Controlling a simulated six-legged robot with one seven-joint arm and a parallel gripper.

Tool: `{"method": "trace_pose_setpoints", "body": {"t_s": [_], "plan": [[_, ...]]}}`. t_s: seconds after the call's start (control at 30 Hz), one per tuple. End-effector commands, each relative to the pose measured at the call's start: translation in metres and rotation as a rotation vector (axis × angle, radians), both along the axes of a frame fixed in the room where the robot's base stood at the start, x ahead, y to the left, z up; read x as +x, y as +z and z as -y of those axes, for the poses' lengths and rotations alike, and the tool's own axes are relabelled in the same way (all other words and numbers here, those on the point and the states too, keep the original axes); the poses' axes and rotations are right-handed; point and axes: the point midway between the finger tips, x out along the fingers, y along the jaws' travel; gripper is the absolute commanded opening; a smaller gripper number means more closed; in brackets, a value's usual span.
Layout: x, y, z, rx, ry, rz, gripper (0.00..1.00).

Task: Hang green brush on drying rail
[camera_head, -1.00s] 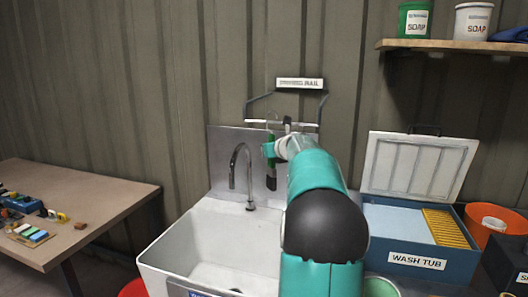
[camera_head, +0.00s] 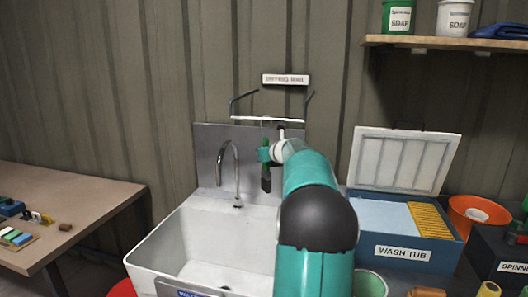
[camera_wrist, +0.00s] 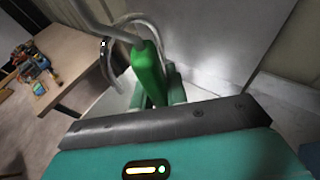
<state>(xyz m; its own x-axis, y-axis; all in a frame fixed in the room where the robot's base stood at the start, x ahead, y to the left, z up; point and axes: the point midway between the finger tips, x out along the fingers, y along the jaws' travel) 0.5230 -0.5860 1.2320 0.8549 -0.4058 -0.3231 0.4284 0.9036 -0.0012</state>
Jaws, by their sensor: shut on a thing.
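The green brush (camera_head: 264,154) hangs roughly upright in the head view, its dark bristle end (camera_head: 266,184) down, in front of the sink's back panel. My gripper (camera_head: 273,152) is shut on its green handle, which also shows in the wrist view (camera_wrist: 148,72). The drying rail (camera_head: 268,119) is a pale bar between two dark wall brackets, under a sign (camera_head: 285,79). The brush's top is just below the bar in the picture. I cannot tell its depth from the rail, nor whether its upper end touches the bar.
A curved tap (camera_head: 221,160) stands left of the brush over the white sink (camera_head: 165,245). A table (camera_head: 100,205) with small items is at the left.

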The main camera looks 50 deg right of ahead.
Motion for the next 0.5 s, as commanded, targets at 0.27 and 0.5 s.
{"method": "trace_pose_setpoints", "body": {"t_s": [0.27, 0.5], "plan": [[-0.0004, -0.0015, 0.0006, 0.002, -0.002, -0.001, 0.25], [-0.0003, -0.001, 0.0004, 0.002, -0.002, 0.0, 0.4]]}}
